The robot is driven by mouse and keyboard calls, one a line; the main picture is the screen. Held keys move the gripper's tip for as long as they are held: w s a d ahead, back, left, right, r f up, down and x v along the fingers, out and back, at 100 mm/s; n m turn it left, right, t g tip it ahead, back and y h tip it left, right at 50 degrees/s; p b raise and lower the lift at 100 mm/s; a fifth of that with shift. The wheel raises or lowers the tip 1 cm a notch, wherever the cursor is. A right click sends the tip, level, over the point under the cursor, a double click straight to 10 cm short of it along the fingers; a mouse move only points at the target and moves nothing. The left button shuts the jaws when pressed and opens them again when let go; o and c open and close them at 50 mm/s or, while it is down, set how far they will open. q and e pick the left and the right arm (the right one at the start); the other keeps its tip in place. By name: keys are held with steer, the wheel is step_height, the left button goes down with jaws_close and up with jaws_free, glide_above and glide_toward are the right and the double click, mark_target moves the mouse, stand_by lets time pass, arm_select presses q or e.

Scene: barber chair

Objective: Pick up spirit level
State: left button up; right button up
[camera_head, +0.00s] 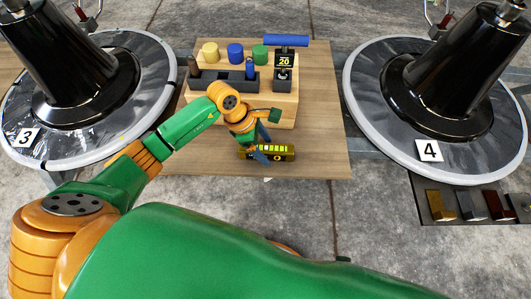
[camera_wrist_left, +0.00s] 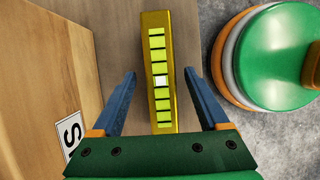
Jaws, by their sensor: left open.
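The spirit level is a yellow bar with a row of bright green windows (camera_head: 284,152). It lies on the wooden tabletop (camera_head: 318,140) near the front edge, in front of the wooden block. My left gripper (camera_head: 262,150) is above it and hides part of its left side in the head view. In the left wrist view the level (camera_wrist_left: 160,105) runs lengthwise between the two blue fingers of the left gripper (camera_wrist_left: 159,75). The fingers are apart, with a gap on each side of the bar.
Behind the level stands a wooden block (camera_head: 285,112) holding yellow, blue and green cylinders and a blue-handled tool (camera_head: 285,41). Black round chair bases marked 3 (camera_head: 25,137) and 4 (camera_head: 430,151) flank the table. A tray with several small blocks (camera_head: 470,204) is at right.

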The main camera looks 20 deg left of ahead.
arm_select(q)
steer(key=shift+d+f, duration=0.25)
steer(key=shift+f, duration=0.05)
jaws_close()
